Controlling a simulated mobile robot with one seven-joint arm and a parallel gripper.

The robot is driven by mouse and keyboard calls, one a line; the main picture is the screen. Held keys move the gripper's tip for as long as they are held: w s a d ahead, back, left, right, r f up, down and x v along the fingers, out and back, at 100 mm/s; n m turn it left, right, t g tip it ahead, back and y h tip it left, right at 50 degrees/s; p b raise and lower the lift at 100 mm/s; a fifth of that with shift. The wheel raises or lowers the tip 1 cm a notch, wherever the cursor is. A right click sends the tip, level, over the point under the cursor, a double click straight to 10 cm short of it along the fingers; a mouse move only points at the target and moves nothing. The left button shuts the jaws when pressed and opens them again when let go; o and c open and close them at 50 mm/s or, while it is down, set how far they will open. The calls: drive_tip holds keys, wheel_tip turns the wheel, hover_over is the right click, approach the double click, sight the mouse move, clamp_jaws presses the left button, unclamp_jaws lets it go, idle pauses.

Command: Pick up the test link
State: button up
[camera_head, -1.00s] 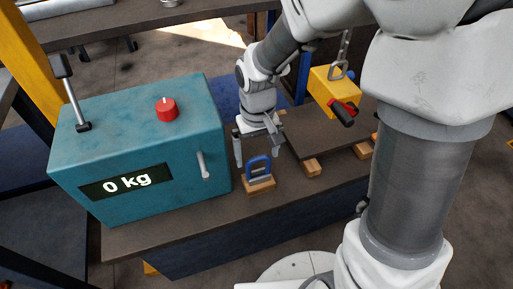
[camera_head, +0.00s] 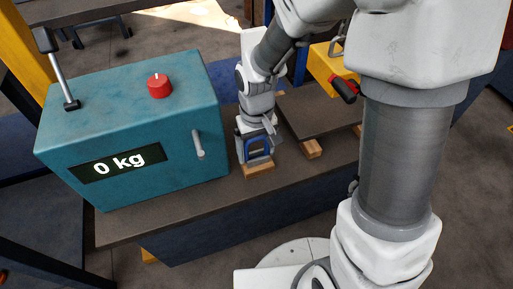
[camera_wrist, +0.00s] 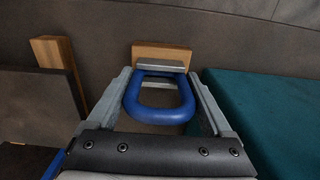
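The test link (camera_head: 258,140) is a blue U-shaped loop with a grey bar across its far end in the wrist view (camera_wrist: 160,114). It stands upright on a small wooden block (camera_head: 259,170), also visible in the wrist view (camera_wrist: 162,53). My gripper (camera_head: 257,156) is lowered around the link, with one finger on each side. In the wrist view my gripper (camera_wrist: 159,76) is open, and narrow gaps show between the fingers and the loop. The link still rests at the block.
A teal machine (camera_head: 130,125) with a "0 kg" display, red knob and side handle stands close left of my gripper. A dark plate (camera_head: 318,120) on wooden blocks lies to the right, with a yellow block (camera_head: 329,68) above it. The brown bench front (camera_head: 200,209) is clear.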

sight(259, 137)
drive_tip(key=c, duration=1)
drive_tip(key=shift+r+p, duration=0.35)
drive_tip(key=shift+r, duration=0.2)
drive_tip(key=r, duration=0.1)
drive_tip(key=r+p, duration=0.2)
drive_tip(key=r, duration=0.1)
drive_tip(key=shift+d, duration=0.25)
drive_tip(key=s+d+r+p, duration=0.1)
drive_tip(key=d+r, duration=0.1)
drive_tip(key=d, duration=0.1)
drive_tip(key=s+d+r+p, duration=0.1)
drive_tip(key=s+d+r, duration=0.1)
drive_tip(key=d, duration=0.1)
drive_tip(key=s+d+r+p, duration=0.1)
drive_tip(key=s+d+r, duration=0.1)
drive_tip(key=d, duration=0.2)
drive_tip(key=shift+s, duration=0.1)
